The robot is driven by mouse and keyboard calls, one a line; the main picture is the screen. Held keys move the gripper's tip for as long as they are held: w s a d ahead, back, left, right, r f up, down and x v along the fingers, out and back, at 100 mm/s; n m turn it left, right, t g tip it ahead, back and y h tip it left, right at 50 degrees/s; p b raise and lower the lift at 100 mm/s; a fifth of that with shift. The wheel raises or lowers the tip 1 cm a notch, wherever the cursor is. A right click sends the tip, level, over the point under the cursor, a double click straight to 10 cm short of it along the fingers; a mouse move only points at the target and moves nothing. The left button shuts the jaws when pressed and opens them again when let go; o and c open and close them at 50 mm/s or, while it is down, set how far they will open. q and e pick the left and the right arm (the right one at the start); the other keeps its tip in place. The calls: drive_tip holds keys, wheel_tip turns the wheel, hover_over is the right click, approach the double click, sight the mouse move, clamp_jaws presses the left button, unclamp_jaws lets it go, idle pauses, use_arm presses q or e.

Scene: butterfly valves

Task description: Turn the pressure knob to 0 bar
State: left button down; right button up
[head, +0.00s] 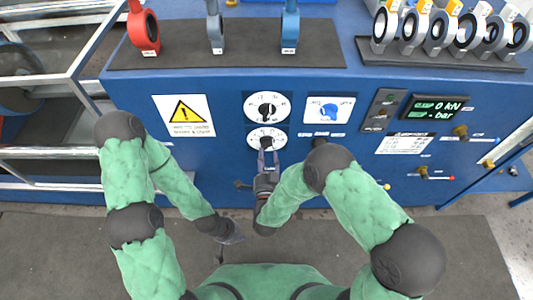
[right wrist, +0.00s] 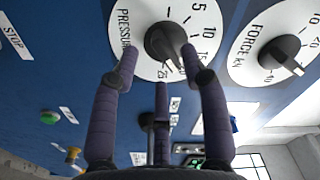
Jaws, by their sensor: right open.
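The white pressure dial (right wrist: 140,18) with its black knob (right wrist: 163,38) fills the top middle of the right wrist view. The knob's narrow pointer points downward in that view; the number it points at is unclear. My right gripper (right wrist: 160,55) is open, with a purple finger on each side of the knob and a third below. Contact cannot be told. In the head view my right gripper (head: 265,147) is at the lower dial (head: 254,139) on the blue panel. My left gripper (head: 232,236) hangs low, away from the panel; its jaws are unclear.
The force dial (right wrist: 245,65) is beside the pressure dial. A blue knob on a white plate (head: 330,109), a display (head: 437,108) reading 0 kN and - bar, and a yellow warning sign (head: 184,115) are on the panel. Several valves stand on top.

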sight(267, 144)
drive_tip(key=shift+w+b, duration=0.3)
drive_tip(key=shift+w, duration=1.15)
clamp_jaws()
